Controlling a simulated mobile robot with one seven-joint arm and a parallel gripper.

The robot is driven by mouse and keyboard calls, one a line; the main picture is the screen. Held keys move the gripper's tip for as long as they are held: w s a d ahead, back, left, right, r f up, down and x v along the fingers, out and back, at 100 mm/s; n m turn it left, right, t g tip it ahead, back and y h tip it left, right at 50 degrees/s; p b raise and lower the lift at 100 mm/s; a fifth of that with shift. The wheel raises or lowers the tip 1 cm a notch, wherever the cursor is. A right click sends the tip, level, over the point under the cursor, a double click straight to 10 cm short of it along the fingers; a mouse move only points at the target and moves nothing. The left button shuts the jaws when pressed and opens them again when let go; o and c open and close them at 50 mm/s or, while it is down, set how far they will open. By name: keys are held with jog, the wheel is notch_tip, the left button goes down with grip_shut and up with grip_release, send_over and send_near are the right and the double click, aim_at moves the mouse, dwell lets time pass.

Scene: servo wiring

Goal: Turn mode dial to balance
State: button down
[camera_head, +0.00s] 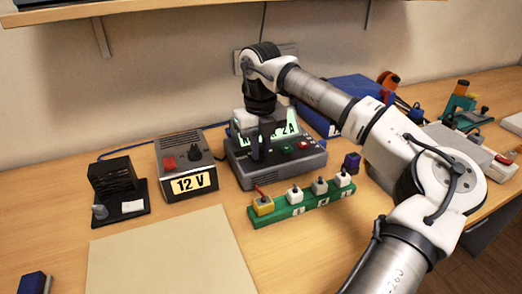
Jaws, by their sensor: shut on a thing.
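The grey charger (235,172) stands at the back middle of the bench, with a lit greenish display (291,129) that my arm's end partly covers. It has red and green buttons on its sloping front. My gripper (259,155) points down over the left part of that front, its dark fingers at the panel. It is shut on the mode dial, which the fingers hide. The dial's pointer and its mode marks cannot be made out, and only part of the display's writing shows.
A 12 V supply (186,163) and a black finned block (114,184) stand left of the charger. A green strip of connectors (302,205) lies in front. A pale mat (170,255) covers the front left. A blue case (345,90) is behind my arm.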

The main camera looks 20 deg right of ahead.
jog(key=shift+r, duration=0.1)
dwell(0.4)
jog(key=c, duration=1.4)
grip_release()
jog(key=shift+c, duration=0.2)
notch_tip(320, 180, up, 14)
jog(key=b, duration=0.1)
